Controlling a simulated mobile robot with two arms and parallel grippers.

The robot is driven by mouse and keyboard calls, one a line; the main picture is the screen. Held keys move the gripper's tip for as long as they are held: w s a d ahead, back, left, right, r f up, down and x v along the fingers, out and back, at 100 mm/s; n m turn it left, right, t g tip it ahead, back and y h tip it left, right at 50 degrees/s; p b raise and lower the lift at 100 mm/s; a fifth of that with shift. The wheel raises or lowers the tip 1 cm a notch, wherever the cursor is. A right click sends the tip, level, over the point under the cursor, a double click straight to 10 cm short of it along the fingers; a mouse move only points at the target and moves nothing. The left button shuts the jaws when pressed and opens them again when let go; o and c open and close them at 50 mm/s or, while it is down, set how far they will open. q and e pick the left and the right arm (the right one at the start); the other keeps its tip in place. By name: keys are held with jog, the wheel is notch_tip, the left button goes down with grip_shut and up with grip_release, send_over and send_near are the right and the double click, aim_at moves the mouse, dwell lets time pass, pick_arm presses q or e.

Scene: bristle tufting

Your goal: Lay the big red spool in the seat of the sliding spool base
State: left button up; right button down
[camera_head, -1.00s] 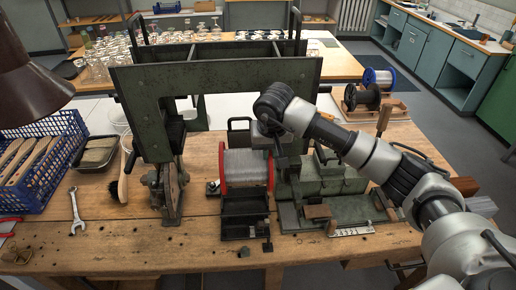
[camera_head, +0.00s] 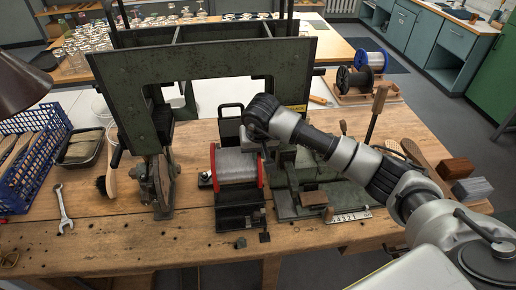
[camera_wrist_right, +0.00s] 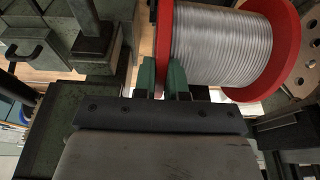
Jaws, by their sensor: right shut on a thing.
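The big red spool (camera_head: 237,166), wound with grey wire, lies on its side with red flanges at both ends. It is at the rear of the black sliding spool base (camera_head: 240,217) on the bench. I cannot tell whether it touches the seat, which it hides. In the right wrist view, the spool (camera_wrist_right: 222,45) has its near red flange between the green fingertips of my right gripper (camera_wrist_right: 163,78), which is shut on it. In the head view, my right wrist covers most of this gripper. My left gripper is not in view.
A tall green machine frame (camera_head: 130,110) stands behind and left of the spool. A green vise-like machine (camera_head: 315,175) stands close on the right. A blue crate (camera_head: 45,165) and a wrench (camera_head: 63,208) are at left. The front bench strip is mostly clear.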

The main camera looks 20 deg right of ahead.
jog(key=shift+f+b, duration=0.3)
jog(key=shift+f, duration=0.5)
jog(key=shift+b+x, duration=0.7)
jog(key=shift+x, duration=0.15)
jog(key=shift+s+f+b, duration=0.1)
jog(key=shift+f+b, duration=1)
jog(key=shift+f, duration=0.1)
jog(key=shift+s+a, duration=0.1)
jog(key=shift+s, duration=0.05)
jog(key=shift+f+b, duration=0.6)
jog(key=shift+b, duration=0.3)
jog(key=c, duration=1.1)
grip_release()
jog(key=shift+s, duration=0.1)
jog(key=o, duration=0.4)
jog(key=shift+f, duration=0.15)
